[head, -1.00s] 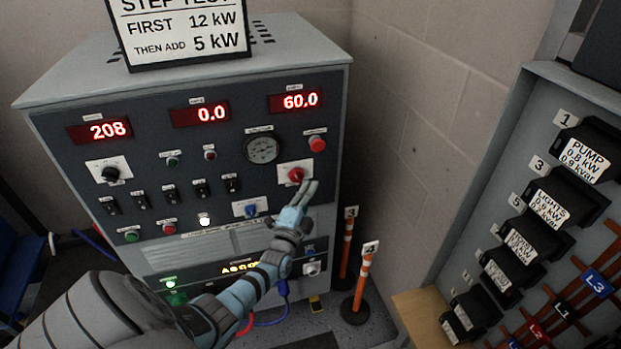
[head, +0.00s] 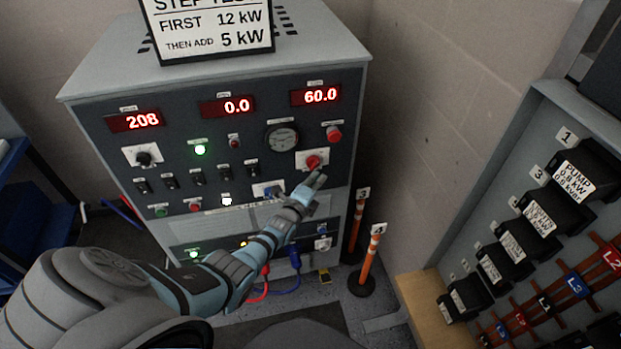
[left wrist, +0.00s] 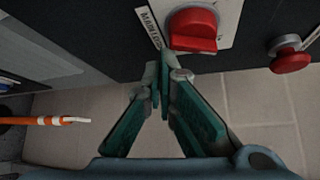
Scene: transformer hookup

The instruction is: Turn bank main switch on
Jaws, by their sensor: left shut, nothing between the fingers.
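The bank main switch is a red rotary knob (head: 313,162) on a white plate at the right of the cabinet's dark panel. It also shows at the top of the left wrist view (left wrist: 192,28), beside a label that begins with "MAIN". My left gripper (head: 318,179) is shut and empty, its fingertips just below the knob. In the left wrist view its tips (left wrist: 164,70) sit close under the knob; I cannot tell whether they touch. A green lamp (head: 200,149) on the panel is lit. My right gripper is not in view.
A red push button (head: 333,133) sits above right of the knob, and a blue switch (head: 268,191) to its lower left. Red displays (head: 230,106) read 208, 0.0 and 60.0. Orange posts (head: 371,255) stand right of the cabinet; a rack of black load boxes (head: 527,213) is farther right.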

